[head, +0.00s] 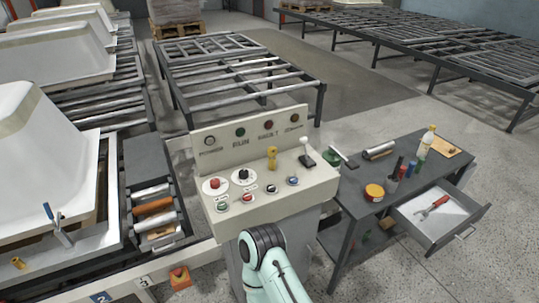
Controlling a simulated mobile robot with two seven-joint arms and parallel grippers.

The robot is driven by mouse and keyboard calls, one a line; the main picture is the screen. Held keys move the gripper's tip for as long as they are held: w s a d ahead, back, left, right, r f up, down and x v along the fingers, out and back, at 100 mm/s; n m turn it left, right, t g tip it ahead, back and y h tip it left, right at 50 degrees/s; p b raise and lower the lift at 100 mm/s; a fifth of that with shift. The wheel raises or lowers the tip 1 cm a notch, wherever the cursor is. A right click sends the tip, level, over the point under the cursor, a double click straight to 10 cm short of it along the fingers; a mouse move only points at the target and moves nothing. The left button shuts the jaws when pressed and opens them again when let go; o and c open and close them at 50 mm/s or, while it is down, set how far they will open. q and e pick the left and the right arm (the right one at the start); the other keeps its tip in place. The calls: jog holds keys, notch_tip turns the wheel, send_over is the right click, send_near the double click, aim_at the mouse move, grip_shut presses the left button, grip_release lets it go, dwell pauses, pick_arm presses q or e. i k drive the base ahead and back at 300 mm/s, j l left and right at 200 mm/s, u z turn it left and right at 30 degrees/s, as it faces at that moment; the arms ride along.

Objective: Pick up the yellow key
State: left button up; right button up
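The yellow key (272,153) stands upright on the sloped face of the cream control panel (320,183), at the upper middle of its row of controls. It appears to sit in a switch, and nothing touches it. A mint-green arm link of mine with a dark ring rises at the bottom centre, in front of the panel's pedestal. Neither of my grippers shows in the head view.
A lever (307,155) stands right of the key; a red button (214,184) and a dial (243,175) lie to its left. A dark workbench (345,222) with bottles and an open drawer (440,236) stands right. White tub shells (38,150) fill the left.

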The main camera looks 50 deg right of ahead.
aim_at(272, 152)
jog(key=j+z, duration=0.1)
jog(key=z, duration=0.35)
jog(key=j+z, duration=0.15)
jog(key=z, duration=0.3)
jog(key=j+z, duration=0.1)
jog(key=z, duration=2.05)
